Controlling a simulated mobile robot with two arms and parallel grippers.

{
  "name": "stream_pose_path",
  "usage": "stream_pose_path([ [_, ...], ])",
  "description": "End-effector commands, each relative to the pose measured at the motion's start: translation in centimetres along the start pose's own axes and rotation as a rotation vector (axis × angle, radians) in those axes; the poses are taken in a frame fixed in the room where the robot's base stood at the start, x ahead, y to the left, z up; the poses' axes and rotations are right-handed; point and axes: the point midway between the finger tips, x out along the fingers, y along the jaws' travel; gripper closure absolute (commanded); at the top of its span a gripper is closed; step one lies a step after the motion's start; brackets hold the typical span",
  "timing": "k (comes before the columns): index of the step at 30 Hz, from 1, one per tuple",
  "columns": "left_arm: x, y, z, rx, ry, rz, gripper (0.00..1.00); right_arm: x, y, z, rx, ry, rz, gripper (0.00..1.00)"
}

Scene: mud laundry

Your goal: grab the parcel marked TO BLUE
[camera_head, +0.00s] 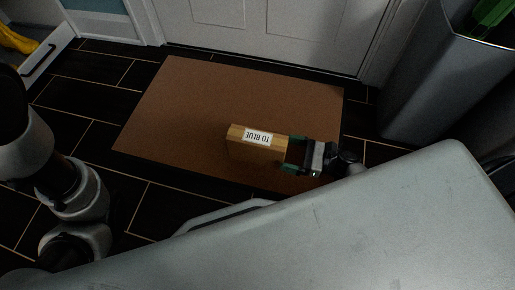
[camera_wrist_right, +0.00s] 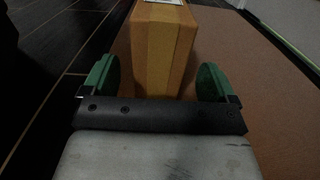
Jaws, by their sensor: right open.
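The parcel marked TO BLUE (camera_head: 255,143) is a tan box with a white label, standing on the brown doormat. My right gripper (camera_head: 294,154) is at its right end, with its green fingers pointing at the box.
The brown doormat (camera_head: 190,100) lies on dark floor tiles before a white door (camera_head: 270,30). A grey bin (camera_head: 425,80) with something green in it stands at the right. An open white drawer or box with a yellow item (camera_head: 18,40) is at the upper left.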

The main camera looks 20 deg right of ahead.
Motion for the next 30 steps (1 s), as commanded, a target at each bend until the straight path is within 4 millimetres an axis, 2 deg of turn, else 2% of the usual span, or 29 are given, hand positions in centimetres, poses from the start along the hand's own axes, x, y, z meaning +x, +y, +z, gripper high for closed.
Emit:
stream_pose_path([
  [7,-2.7,0.6,-0.9,0.000,-0.001,0.000,1.00,3.0,0.1,-0.2,-0.005,-0.003,0.004,0.12],
  [12,-3.4,0.7,-1.2,0.000,-0.001,0.000,1.00,4.9,0.1,0.1,-0.002,0.000,0.002,0.12],
  [20,-3.3,0.7,-1.1,0.000,-0.001,0.001,1.00,5.2,0.1,0.4,-0.001,0.001,0.001,0.12],
  [30,-3.3,0.7,-1.1,0.000,-0.001,0.001,1.00,5.2,0.1,0.4,-0.001,0.001,0.001,0.62],
])
